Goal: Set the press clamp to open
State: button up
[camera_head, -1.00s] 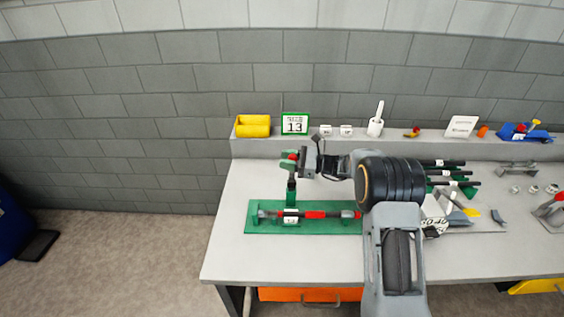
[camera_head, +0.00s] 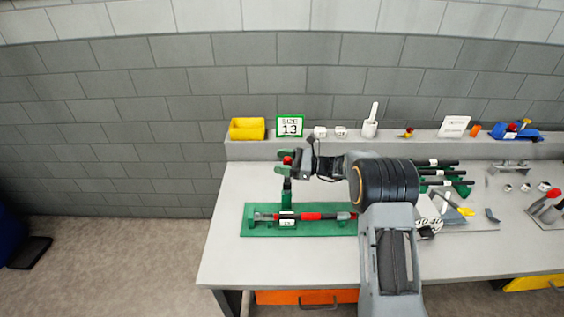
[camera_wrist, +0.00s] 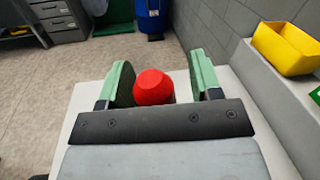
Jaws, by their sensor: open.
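The press clamp (camera_head: 286,193) is a green upright with a red knob (camera_head: 287,160) at its top. It stands on a green base plate (camera_head: 252,227) at the left part of the workbench. A bar with red and dark sections (camera_head: 312,216) lies across the base. My gripper (camera_head: 292,160) is at the height of the red knob. In the wrist view the red knob (camera_wrist: 153,87) sits between the two green fingers of my gripper (camera_wrist: 162,84), nearer the left one. The fingers are open, with a gap on the right. The clamp's lower parts are hidden in the wrist view.
A yellow bin (camera_head: 247,129), a sign reading 13 (camera_head: 290,127) and small white cups stand on the back ledge. Green-handled black rods (camera_head: 440,175) and loose tools lie to the right of my arm. The bench's left front (camera_head: 235,260) is clear.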

jog(key=s+d+b, duration=0.2)
jog(key=d+b, duration=0.1)
jog(key=d, duration=1)
jog(key=shift+d+f, duration=0.15)
jog(key=shift+d, duration=0.15)
jog(key=s+f+n+g+h, duration=0.3)
jog(key=s+f+n+h, duration=0.5)
jog(key=s, duration=0.3)
jog(key=s+d+r+n+t+h, duration=0.1)
jog(key=s+r+n+h, duration=0.3)
jog(key=s, duration=0.4)
jog(key=s+d+r+n+t+h, duration=0.1)
jog(key=s+r+n+t+h, duration=0.2)
jog(key=s, duration=0.6)
notch_tip(320, 180, up, 2)
jog(key=n+h, duration=0.2)
jog(key=h, duration=0.1)
jog(key=shift+s+d+n, duration=0.3)
jog(key=shift+d+n, duration=0.05)
jog(key=shift+n, duration=0.05)
